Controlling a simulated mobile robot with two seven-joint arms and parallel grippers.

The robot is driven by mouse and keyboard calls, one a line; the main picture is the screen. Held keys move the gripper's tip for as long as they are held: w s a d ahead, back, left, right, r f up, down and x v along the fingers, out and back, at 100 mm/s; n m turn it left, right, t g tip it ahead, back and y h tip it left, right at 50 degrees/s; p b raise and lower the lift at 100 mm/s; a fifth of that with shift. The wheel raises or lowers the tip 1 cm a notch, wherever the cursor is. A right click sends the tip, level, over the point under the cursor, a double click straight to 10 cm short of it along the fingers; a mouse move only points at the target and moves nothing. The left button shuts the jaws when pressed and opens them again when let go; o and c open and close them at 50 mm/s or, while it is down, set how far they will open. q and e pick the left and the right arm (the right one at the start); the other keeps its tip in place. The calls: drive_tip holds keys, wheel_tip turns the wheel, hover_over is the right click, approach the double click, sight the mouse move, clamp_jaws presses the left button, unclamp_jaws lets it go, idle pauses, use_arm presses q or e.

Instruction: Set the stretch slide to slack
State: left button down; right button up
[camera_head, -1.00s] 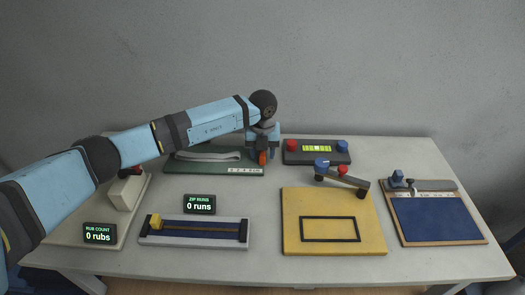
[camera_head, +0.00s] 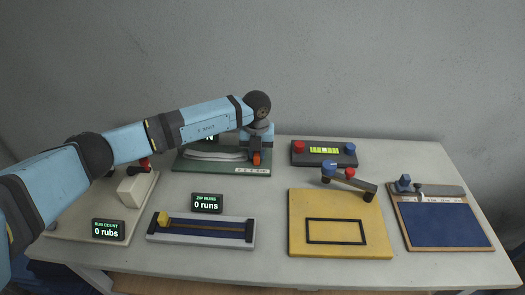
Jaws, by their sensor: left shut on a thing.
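The stretch slide is a green board (camera_head: 200,169) at the back left of the table, with a pale grey band (camera_head: 215,155) lying along it. A strip of small pale labels (camera_head: 250,171) runs along its front right edge, too small to read. My left gripper (camera_head: 256,153) points down over the right part of the board. It is shut on the orange slide knob (camera_head: 256,159), whose lower end shows below the fingers. My arm hides part of the board and most of a dark display behind it. My right gripper is not in view.
A dark box with red and blue buttons (camera_head: 324,150) stands just right of the board. A zip track (camera_head: 200,238), a yellow board with a bar (camera_head: 340,250), a blue panel (camera_head: 445,225) and a rub station (camera_head: 140,188) surround it.

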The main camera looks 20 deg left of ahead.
use_arm(q)
drive_tip(key=c, duration=1)
unclamp_jaws()
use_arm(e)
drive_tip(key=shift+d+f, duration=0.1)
use_arm(q)
drive_tip(key=shift+d, duration=0.2)
